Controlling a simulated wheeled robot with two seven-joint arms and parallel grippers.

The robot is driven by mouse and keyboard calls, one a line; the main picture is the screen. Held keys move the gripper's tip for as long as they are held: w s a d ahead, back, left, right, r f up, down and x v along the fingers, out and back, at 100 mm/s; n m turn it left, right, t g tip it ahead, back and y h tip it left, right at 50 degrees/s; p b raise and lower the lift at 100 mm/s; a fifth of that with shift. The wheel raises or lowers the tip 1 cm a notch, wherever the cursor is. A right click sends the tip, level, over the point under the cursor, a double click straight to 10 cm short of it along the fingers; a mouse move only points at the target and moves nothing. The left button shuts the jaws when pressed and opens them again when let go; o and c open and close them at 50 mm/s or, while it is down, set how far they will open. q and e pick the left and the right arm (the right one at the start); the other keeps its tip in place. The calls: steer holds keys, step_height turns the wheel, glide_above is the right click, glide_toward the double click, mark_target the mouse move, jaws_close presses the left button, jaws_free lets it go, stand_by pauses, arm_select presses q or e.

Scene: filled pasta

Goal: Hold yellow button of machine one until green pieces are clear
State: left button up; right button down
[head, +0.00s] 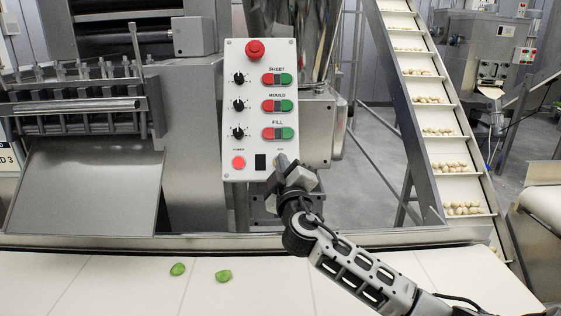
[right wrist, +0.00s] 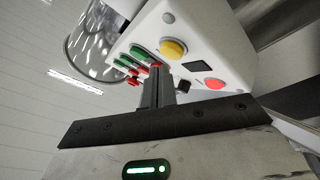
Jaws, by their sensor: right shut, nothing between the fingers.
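The white control panel (head: 258,62) stands upright behind the belt. Its yellow button (right wrist: 173,48) shows in the right wrist view, just past the tips of my right gripper (right wrist: 157,72). In the head view my right gripper (head: 282,163) is shut and empty at the panel's lower right corner and hides most of that button. I cannot tell whether the fingertips touch it. Two green pieces lie apart on the white belt, a left one (head: 178,269) and a right one (head: 223,275). My left gripper is out of view.
The panel also carries a red stop knob (head: 255,50), black dials, red-green button pairs and a red button (head: 238,162) at lower left. An inclined conveyor (head: 430,91) with pale pieces rises at right. The white belt (head: 110,290) runs along the front.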

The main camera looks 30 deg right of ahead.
steer(key=s+a+r+p, duration=0.2)
steer(key=s, duration=0.1)
steer(key=shift+s+a+r+p, duration=0.1)
steer(key=shift+s+r+p, duration=0.2)
steer(key=shift+p, duration=0.05)
stand_by(0.5)
